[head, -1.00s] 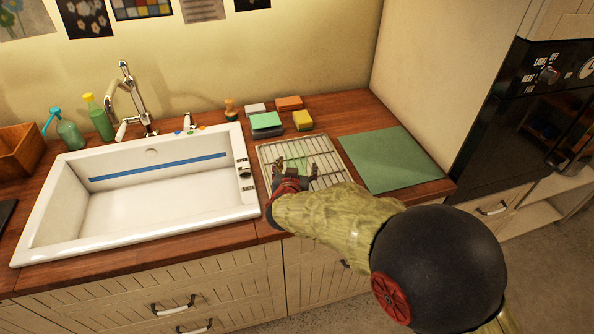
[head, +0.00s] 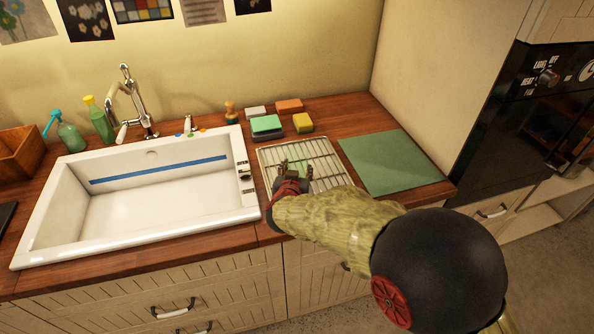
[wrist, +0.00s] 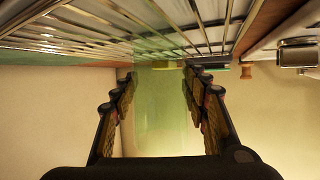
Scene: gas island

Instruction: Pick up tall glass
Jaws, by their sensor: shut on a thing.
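The tall glass (wrist: 160,112) is green and see-through. In the wrist view it stands between the two fingers of my gripper (wrist: 158,85), with one finger against each side. In the head view my gripper (head: 297,172) is over the wire rack (head: 329,156) to the right of the sink, and the fingers are close together. Only a faint green part of the glass shows there; my fingers and wrist hide the rest. The gripper is shut on the glass. The glass appears upright at the rack; I cannot tell whether it touches the wires.
The white sink (head: 150,205) with its tap (head: 130,100) is on the left. Several sponges, one of them green-topped (head: 266,124), lie behind the rack. A green mat (head: 391,162) lies empty on the right. A wooden brush (head: 230,112) stands behind the sink's corner.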

